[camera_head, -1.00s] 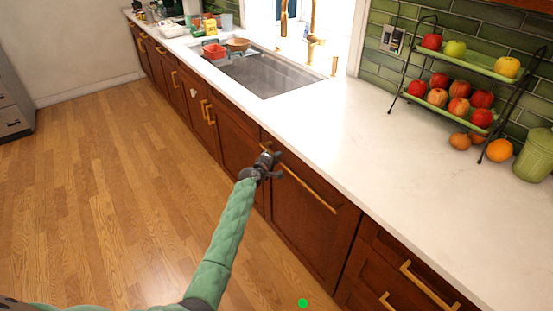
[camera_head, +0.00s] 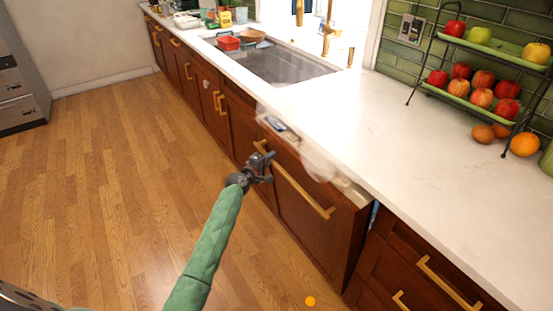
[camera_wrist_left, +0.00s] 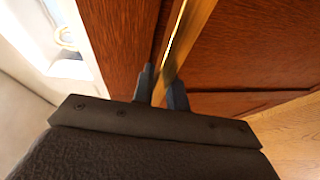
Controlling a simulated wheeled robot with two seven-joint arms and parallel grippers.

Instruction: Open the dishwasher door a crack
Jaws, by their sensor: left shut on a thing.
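The dishwasher door (camera_head: 300,220) is a dark wood panel under the counter with a long gold bar handle (camera_head: 305,190). Its top is tilted out from the counter, and a gap with a pale interior (camera_head: 318,165) shows along its top edge. My left gripper (camera_head: 264,160) is at the handle's far left end. In the left wrist view its two fingers (camera_wrist_left: 161,90) are shut around the gold handle (camera_wrist_left: 185,45), with the wood door face (camera_wrist_left: 235,50) behind. My right gripper is not in view.
A white counter (camera_head: 370,135) runs above the door, with a sink (camera_head: 275,65) at the back and a tiered fruit rack (camera_head: 480,85) at right. Drawers (camera_head: 415,270) adjoin the door at right. The wood floor (camera_head: 110,170) in front is clear.

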